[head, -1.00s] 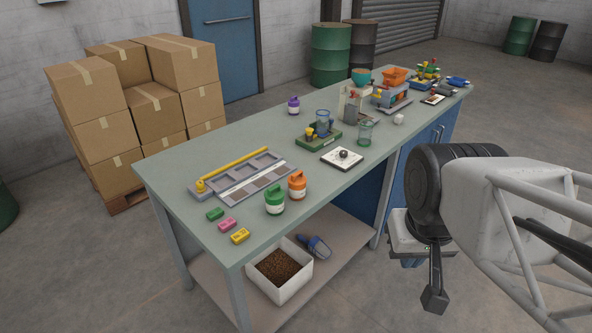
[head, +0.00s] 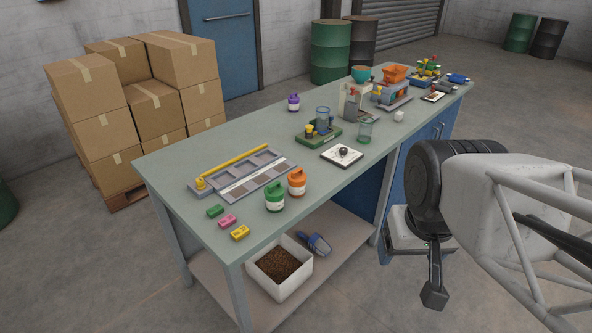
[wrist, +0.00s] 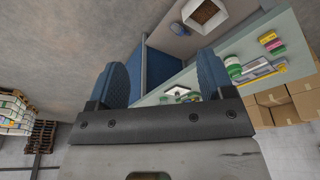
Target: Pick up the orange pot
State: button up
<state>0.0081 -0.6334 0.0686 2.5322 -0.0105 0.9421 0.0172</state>
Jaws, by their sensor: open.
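The orange pot (head: 297,182) stands upright on the near part of the bench top in the head view. It has an orange lid and a pale label band. The green pot (head: 275,197) stands close beside it on the left. My gripper (head: 433,297) is in front of the bench's right part, off to the right of the pot and apart from it. In the wrist view my gripper (wrist: 163,82) shows two blue fingers spread wide with nothing between them. The orange pot cannot be made out clearly in the wrist view.
A grey tray (head: 222,196) with a yellow bar lies left of the pots. Green, pink and yellow blocks (head: 228,221) lie near the bench's left end. A white square plate (head: 342,156) is behind the pots to the right. A white bin (head: 280,268) sits on the lower shelf.

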jog(key=o, duration=0.3)
jog(key=shift+o, duration=0.2)
